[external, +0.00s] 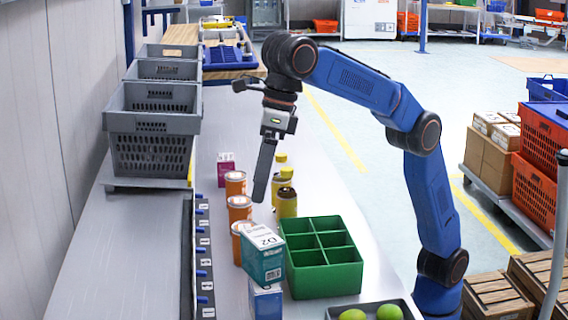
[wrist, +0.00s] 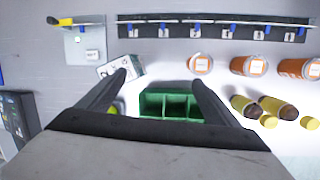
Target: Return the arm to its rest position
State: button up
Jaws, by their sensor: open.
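My blue arm (external: 355,84) rises from the right and bends over the counter. My gripper (external: 262,172) points down above the bottles and tins, near the back end of the green divided box. In the wrist view its two dark fingers (wrist: 160,90) are spread apart with nothing between them. The green box (external: 352,276) has several empty-looking compartments, and part of it shows between the fingers in the wrist view (wrist: 150,104).
Orange tins (external: 236,184), yellow-capped bottles (external: 287,203) and boxes (external: 262,256) stand close below the gripper. A tray with green fruit (external: 352,314) lies at the front. Orange totes (external: 535,180) stand right.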

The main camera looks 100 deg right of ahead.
jog(key=s+d+m+t, duration=0.1)
jog(key=s+d+m, duration=0.35)
jog(key=d, duration=0.35)
jog(key=s+d+m+t, duration=0.1)
jog(key=s+d+m, duration=0.2)
jog(key=d+m, duration=0.45)
jog(key=s+d+f+m+t, duration=0.1)
jog(key=s+d+f+m, duration=0.25)
jog(key=s+d, duration=0.3)
jog(key=s+d+f+m+t, duration=0.1)
jog(key=s+d+f+m, duration=0.2)
jog(key=s+d+m, duration=0.35)
jog(key=s+d+f+m+t+h, duration=0.1)
jog(key=s+d+f+m, duration=0.4)
jog(key=s+f, duration=0.25)
jog(key=s+d+f+m+t+h, duration=0.1)
jog(key=s+d+f+m, duration=0.5)
jog(key=f, duration=0.3)
jog(key=s+f+g, duration=0.2)
jog(key=s+f, duration=0.2)
jog(key=f, duration=0.2)
jog(key=s+a+f+m+g, duration=0.1)
jog(key=s+f+g, duration=0.1)
jog(key=s+f, duration=0.2)
notch_tip(320, 180, down, 2)
jog(key=shift+a+f+y, duration=0.2)
jog(key=shift+f+y, duration=0.05)
jog(key=shift+y, duration=0.15)
jog(key=shift+o, duration=0.4)
